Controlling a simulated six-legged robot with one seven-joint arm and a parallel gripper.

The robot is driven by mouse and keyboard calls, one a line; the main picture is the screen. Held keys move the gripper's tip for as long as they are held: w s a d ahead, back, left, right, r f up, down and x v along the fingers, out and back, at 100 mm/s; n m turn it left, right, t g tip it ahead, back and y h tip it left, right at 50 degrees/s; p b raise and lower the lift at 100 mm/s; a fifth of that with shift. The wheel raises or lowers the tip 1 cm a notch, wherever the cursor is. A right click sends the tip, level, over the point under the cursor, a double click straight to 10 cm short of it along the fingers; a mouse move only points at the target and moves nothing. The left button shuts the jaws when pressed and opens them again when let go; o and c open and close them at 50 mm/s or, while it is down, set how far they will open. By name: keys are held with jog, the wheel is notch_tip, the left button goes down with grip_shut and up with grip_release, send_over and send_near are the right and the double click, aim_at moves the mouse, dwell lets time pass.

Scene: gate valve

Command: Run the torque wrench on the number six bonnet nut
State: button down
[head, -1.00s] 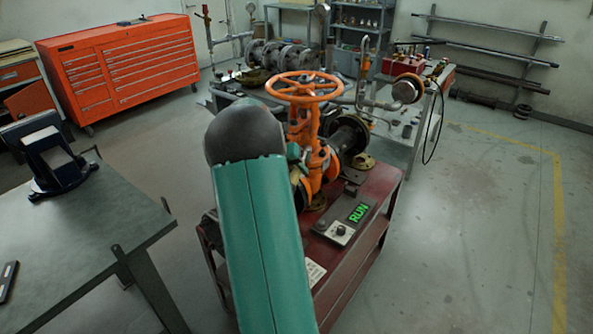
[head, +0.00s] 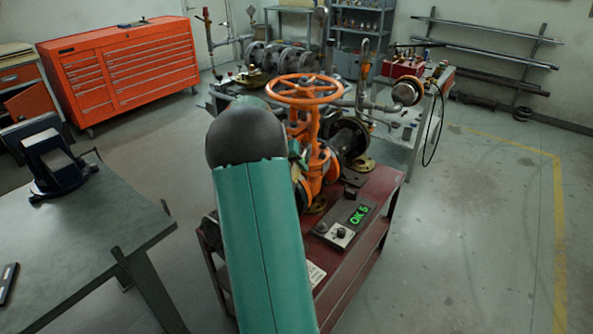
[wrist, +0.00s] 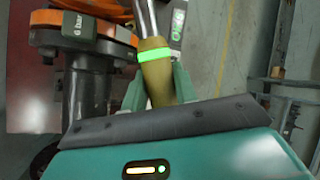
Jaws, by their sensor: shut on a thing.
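The orange gate valve (head: 318,165) with its handwheel (head: 304,88) stands on a dark red cart (head: 372,200). In the wrist view my gripper (wrist: 158,88) is shut on the torque wrench (wrist: 152,48), around its olive handle with a glowing green band. The metal shaft runs up out of the picture, so its head and the nut are hidden. An orange flange (wrist: 62,42) with a "6 bar" label lies left of the wrench. My arm covers the gripper in the head view. A display (head: 358,214) on the cart reads "OK 5" in green.
A green-grey workbench (head: 90,225) with a dark device (head: 55,162) stands at left. A bench (head: 395,148) with pipework is behind the valve. An orange tool cabinet (head: 120,70) is at the back left. The floor (head: 480,230) at right is clear.

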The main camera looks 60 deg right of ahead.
jog(key=shift+r, duration=1.3)
jog(key=shift+s, duration=0.1)
